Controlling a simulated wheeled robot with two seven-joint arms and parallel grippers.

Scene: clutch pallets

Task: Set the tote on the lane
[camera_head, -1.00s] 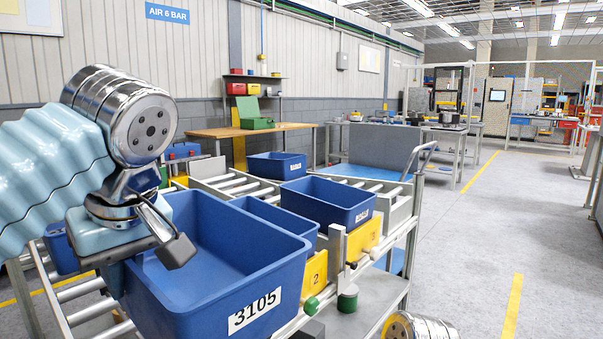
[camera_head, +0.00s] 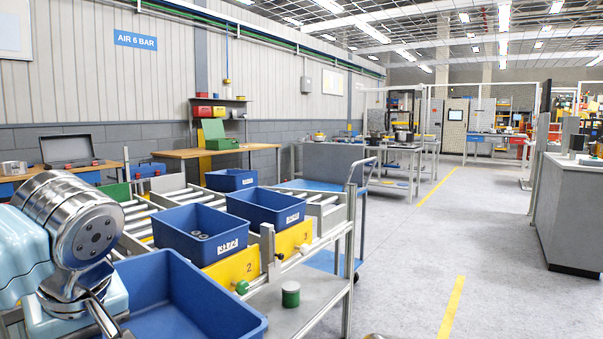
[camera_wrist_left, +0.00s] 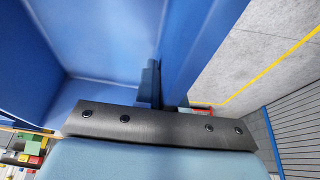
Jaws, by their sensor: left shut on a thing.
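The large blue tote (camera_head: 190,305) is at the bottom left of the head view, cut off by the lower edge. Its visible interior looks empty. My left gripper (camera_head: 104,318) is shut on the tote's wall at its left side. The tote's blue walls (camera_wrist_left: 100,45) fill much of the left wrist view. The roller lanes (camera_head: 135,212) lie beyond the tote, with yellow plates numbered 2 (camera_head: 236,267) and 3 (camera_head: 294,239) at their front ends. The tote's near side and underside are hidden. My right gripper is not in view.
A blue bin with grey rings (camera_head: 201,240) sits behind plate 2. Another blue bin (camera_head: 265,215) sits behind plate 3, with a smaller-looking one (camera_head: 231,181) farther back. A green-topped canister (camera_head: 290,294) stands on the rack's lower shelf. Open floor (camera_head: 410,280) lies to the right.

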